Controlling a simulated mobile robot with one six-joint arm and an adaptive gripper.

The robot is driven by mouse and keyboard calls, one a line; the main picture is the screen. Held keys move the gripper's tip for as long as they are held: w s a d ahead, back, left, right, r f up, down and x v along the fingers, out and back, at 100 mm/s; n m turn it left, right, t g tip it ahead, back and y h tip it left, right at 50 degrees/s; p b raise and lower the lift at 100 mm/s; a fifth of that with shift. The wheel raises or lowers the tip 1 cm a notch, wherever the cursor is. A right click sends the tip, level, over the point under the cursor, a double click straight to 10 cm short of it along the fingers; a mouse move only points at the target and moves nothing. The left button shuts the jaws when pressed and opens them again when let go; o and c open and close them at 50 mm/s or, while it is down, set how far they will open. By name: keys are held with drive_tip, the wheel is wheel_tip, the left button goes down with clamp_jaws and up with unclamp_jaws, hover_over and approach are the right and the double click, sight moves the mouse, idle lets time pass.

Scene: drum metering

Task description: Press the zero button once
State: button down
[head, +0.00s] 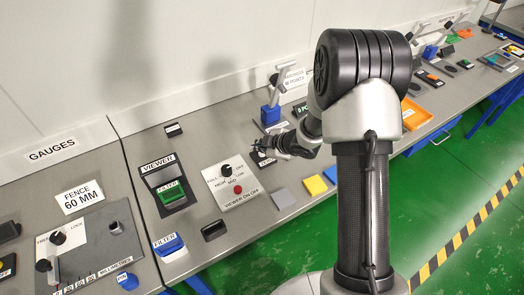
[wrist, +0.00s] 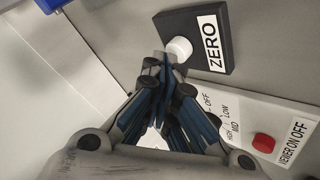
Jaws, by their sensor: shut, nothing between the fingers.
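The zero button is a white round cap (wrist: 179,49) on a black block with a white ZERO label (wrist: 211,45) in the wrist view. In the head view the ZERO block (head: 266,162) is small and partly hidden behind my gripper (head: 262,146). In the wrist view my gripper (wrist: 168,62) is shut and empty. Its fingertips appear close to the white cap, overlapping its lower left edge in the picture. I cannot tell whether they touch it.
A viewer panel (head: 229,184) with a black knob and a red button (wrist: 264,143) lies beside the ZERO block. A blue-based stand (head: 270,114) is behind my gripper. Grey (head: 283,198) and yellow (head: 315,185) squares lie toward the bench's front edge.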

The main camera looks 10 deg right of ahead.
drive_tip(key=shift+r+p, duration=0.35)
drive_tip(key=shift+r, duration=0.25)
wheel_tip(320, 180, up, 5)
drive_tip(key=p, duration=0.4)
drive_tip(key=shift+p, duration=0.35)
idle(0.3)
wheel_tip(320, 180, up, 13)
drive_tip(key=m+h, duration=0.4)
hover_over(260, 153)
drive_tip(key=s+d, duration=0.2)
drive_tip(key=d, duration=0.4)
drive_tip(key=s+d+r+m+h, duration=0.25)
drive_tip(key=s+r+m, duration=0.25)
drive_tip(key=s+r, duration=0.35)
drive_tip(key=s+a+r+m+g+y, duration=0.1)
drive_tip(key=s+a+m, duration=0.2)
drive_tip(key=s, duration=0.9)
drive_tip(key=s+a+r+m+g+y+b, duration=0.1)
drive_tip(key=s+a+m+g, duration=0.1)
drive_tip(key=s, duration=1.1)
drive_tip(key=a+m, duration=0.1)
drive_tip(key=a, duration=0.1)
drive_tip(key=shift+s+a, duration=0.2)
drive_tip(key=shift+a, duration=0.15)
